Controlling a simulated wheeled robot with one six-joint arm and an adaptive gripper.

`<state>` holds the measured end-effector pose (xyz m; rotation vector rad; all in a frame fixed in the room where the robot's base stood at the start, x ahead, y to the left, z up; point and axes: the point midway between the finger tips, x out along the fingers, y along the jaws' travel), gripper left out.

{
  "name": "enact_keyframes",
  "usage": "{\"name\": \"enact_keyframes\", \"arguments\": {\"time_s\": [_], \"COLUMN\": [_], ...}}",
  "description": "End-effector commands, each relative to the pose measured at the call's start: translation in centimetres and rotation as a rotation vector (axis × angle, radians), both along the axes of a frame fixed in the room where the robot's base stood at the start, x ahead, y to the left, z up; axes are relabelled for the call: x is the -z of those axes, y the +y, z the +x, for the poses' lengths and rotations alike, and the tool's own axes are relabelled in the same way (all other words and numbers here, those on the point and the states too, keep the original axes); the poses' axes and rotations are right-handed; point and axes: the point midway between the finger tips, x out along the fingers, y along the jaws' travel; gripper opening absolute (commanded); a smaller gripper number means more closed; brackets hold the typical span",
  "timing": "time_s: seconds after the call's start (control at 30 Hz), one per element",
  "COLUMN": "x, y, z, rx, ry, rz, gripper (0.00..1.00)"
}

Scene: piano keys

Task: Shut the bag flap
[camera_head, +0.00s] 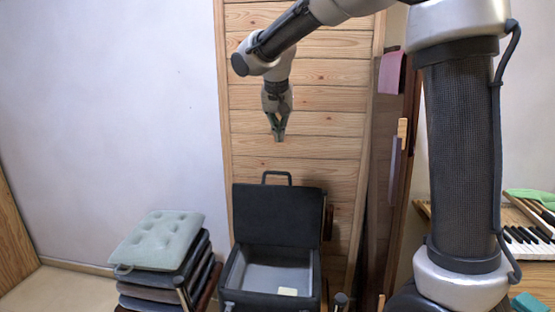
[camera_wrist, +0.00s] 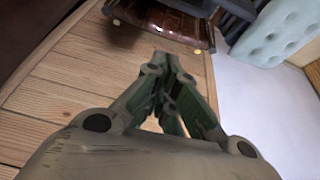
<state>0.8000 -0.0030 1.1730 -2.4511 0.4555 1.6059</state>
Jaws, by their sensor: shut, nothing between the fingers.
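A dark bag (camera_head: 234,279) stands open at the lower middle of the head view. Its dark flap (camera_head: 277,216) stands upright at the back, with a handle (camera_head: 277,174) on its top edge. The grey inside shows, with a small pale item (camera_head: 287,292) in it. My gripper (camera_head: 279,138) is shut and empty, pointing down in front of the wood-panelled surface. In the picture it is above the flap and apart from it. In the wrist view my gripper (camera_wrist: 165,60) has its fingers together. I cannot make out the flap for sure in the wrist view.
A stack of dark cushions or cases (camera_head: 185,270) with a pale green tufted cushion (camera_head: 157,240) on top stands left of the bag. The tufted cushion also shows in the wrist view (camera_wrist: 280,30). Piano keys (camera_head: 530,240) are at the far right. Open air surrounds my gripper.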

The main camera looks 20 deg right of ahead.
Motion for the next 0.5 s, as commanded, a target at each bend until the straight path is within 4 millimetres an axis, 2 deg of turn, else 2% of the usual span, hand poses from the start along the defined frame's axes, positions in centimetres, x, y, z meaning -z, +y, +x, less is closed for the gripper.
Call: {"name": "enact_keyframes", "arguments": {"time_s": [0.13, 0.27, 0.5], "x": [0.3, 1.6, 6.1], "y": [-0.1, -0.3, -1.1], "z": [0.1, 0.5, 2.3], "rx": [0.045, 0.051, 0.049], "ry": [-0.006, -0.005, -0.002], "rz": [0.018, 0.019, 0.018], "gripper": [0.00, 0.00, 0.00]}}
